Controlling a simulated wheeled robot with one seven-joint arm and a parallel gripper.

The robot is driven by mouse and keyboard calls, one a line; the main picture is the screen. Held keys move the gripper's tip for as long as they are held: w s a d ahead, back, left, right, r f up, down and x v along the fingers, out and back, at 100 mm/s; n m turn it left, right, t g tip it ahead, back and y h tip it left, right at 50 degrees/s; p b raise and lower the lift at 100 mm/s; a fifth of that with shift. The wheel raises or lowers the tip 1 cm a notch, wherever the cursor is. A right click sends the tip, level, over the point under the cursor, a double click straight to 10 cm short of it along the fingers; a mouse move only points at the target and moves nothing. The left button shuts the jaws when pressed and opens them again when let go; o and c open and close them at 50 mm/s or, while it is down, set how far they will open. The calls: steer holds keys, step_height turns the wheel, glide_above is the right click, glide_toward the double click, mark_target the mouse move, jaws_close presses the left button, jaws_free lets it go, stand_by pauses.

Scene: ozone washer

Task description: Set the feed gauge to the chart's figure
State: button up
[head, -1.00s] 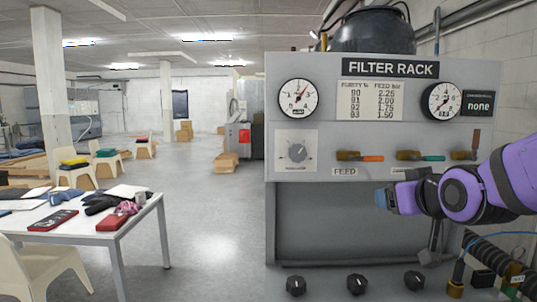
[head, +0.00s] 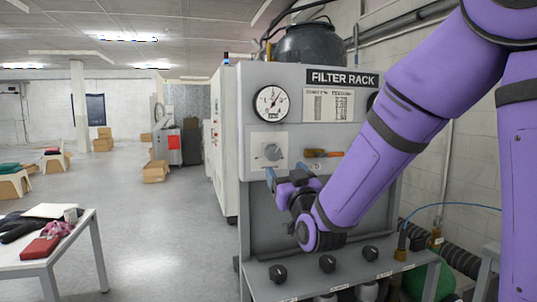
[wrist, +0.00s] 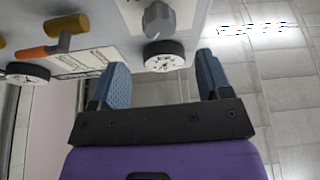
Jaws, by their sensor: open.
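The filter rack panel (head: 292,78) stands ahead. A round white gauge (head: 272,103) is at its upper left, its needle pointing up and right; its scale is too small to read. A grey knob (head: 272,152) on a pale plate sits below it. The chart (head: 328,105) is right of the gauge, its figures unreadable now. The orange-handled valve (head: 322,153) is right of the knob. My gripper (head: 285,172) is open and empty, just below the knob plate. In the wrist view its blue fingers (wrist: 164,78) are apart, with the gauge (wrist: 164,57) and knob (wrist: 158,20) beyond.
Several black knobs (head: 327,263) line the lower ledge. My arm hides the right part of the panel. A blue hose (head: 450,205) runs at the right. A white table (head: 40,262) with a red case stands at the left; the floor between is clear.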

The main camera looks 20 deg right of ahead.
mark_target(275, 154)
steer(key=x, duration=0.9)
steer(key=shift+w, duration=0.25)
steer(key=shift+c, duration=0.4)
steer(key=c, duration=0.8)
steer(key=shift+c, duration=0.2)
steer(key=shift+n, duration=0.5)
steer(key=n+g+y, duration=0.1)
steer(key=n+y, duration=0.2)
steer(key=n, duration=0.2)
steer(key=shift+n+g+y, duration=0.3)
steer(key=shift+n+y, duration=0.2)
steer(key=shift+n, duration=0.75)
steer(key=shift+n+g+y, duration=0.3)
steer(key=shift+n+y, duration=0.2)
steer(key=shift+n, duration=0.75)
